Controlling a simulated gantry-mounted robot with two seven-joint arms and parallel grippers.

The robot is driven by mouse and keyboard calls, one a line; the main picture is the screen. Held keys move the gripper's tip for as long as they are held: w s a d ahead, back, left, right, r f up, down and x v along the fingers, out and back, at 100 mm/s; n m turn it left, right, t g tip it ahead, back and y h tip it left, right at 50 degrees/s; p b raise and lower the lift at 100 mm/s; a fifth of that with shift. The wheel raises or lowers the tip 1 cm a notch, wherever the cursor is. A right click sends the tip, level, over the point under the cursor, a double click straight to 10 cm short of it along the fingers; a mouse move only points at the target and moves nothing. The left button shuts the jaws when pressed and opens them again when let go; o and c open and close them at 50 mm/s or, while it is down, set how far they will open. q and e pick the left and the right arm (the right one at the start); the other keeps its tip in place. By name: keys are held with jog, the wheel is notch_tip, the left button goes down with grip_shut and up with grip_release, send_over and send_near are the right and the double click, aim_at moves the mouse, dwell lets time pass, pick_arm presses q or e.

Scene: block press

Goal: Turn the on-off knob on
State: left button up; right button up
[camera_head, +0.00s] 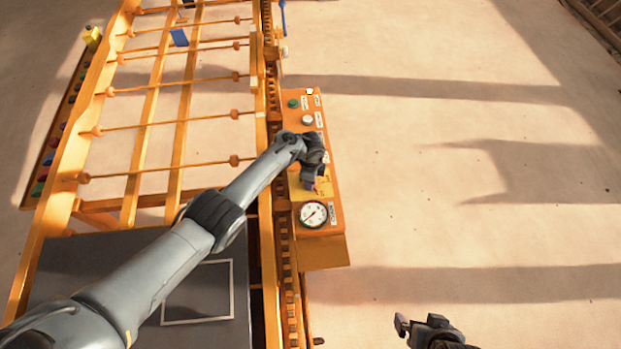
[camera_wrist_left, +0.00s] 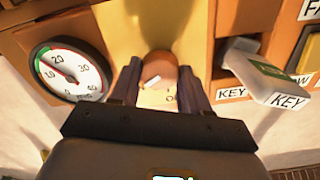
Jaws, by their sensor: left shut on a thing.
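An orange control panel (camera_head: 325,252) runs along the right side of the orange frame. My left gripper (camera_head: 312,183) is over the panel's yellow plate, just behind the pressure gauge (camera_head: 313,215). In the left wrist view, my left gripper (camera_wrist_left: 160,88) has its two fingers on either side of a round orange-brown knob (camera_wrist_left: 158,68) with a white mark, and is shut on it. Lettering below the knob is partly hidden and too small to read. My right gripper (camera_head: 418,326) is at the bottom of the head view, away from the panel; its finger gap is unclear.
The wrist view also shows the gauge (camera_wrist_left: 70,72) at left and a key with a KEY tag (camera_wrist_left: 288,101) at right, close to the fingers. A green button (camera_head: 293,103) and a white button (camera_head: 307,120) sit farther back on the panel. The floor at right is clear.

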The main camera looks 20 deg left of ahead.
pick_arm(q)
jog(key=shift+m, duration=0.5)
jog(key=o, duration=1.1)
jog(key=shift+c, duration=0.2)
jog(key=shift+r, duration=0.45)
notch_tip(320, 180, up, 10)
jog(key=p, duration=0.5)
jog(key=shift+p, duration=0.4)
jog(key=shift+s+f, duration=0.1)
jog(key=shift+f, duration=0.05)
